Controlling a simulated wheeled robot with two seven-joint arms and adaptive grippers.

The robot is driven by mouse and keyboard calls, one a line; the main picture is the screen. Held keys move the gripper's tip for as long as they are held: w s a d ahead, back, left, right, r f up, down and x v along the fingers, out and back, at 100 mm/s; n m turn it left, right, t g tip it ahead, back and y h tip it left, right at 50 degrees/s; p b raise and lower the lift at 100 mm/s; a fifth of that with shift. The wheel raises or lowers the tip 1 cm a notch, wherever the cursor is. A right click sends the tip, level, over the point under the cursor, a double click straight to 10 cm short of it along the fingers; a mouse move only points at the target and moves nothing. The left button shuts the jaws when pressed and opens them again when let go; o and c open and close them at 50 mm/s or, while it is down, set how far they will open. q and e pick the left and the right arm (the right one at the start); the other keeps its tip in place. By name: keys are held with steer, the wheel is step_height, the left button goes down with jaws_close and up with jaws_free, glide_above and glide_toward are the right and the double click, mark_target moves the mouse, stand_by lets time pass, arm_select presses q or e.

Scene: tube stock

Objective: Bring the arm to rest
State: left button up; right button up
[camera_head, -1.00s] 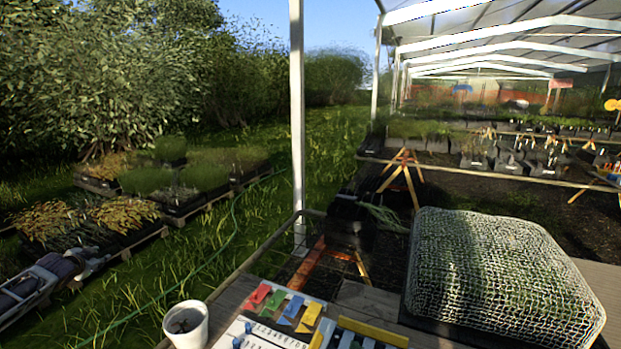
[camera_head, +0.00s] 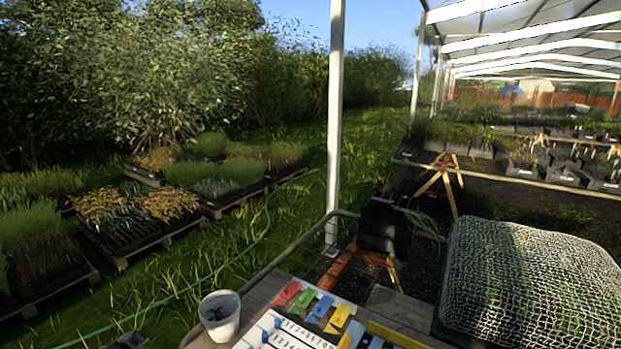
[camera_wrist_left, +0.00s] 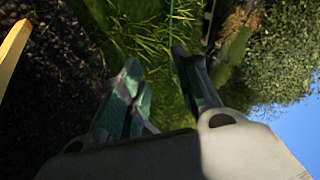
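My left gripper (camera_wrist_left: 155,62) shows in the left wrist view with its two dark fingers spread apart. Green grass shows between the fingers, and nothing is held. In the head view only a small dark part of what looks like my left arm (camera_head: 126,341) shows at the bottom edge, left of the white cup; its gripper cannot be made out there. My right arm and right gripper are in neither view.
A white cup (camera_head: 220,316) stands on the wooden bench beside a numbered board (camera_head: 285,333) with coloured tags. A net-covered mound (camera_head: 530,280) sits at the right. A white post (camera_head: 335,120) rises behind the bench.

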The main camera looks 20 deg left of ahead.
arm_select(q)
steer(key=s+d+f+g+h, duration=0.1)
steer(key=s+d+f+g, duration=0.1)
steer(key=s+d+f, duration=1)
steer(key=s+d+f+g+h, duration=0.2)
steer(key=s+d+f, duration=0.75)
steer(key=f, duration=0.45)
steer(key=s+d+f+g+h, duration=0.1)
steer(key=s+d+f, duration=0.2)
steer(key=s+d, duration=0.3)
steer(key=s+d+f+n+h, duration=0.1)
steer(key=s+d+f, duration=0.2)
steer(key=s+d, duration=0.4)
steer(key=s+d+f+g+h, duration=0.1)
steer(key=s+d+f, duration=0.2)
steer(key=d, duration=1.5)
steer(key=shift+s+d+g, duration=0.3)
steer(key=shift+s+d, duration=0.05)
steer(key=shift+s, duration=1.35)
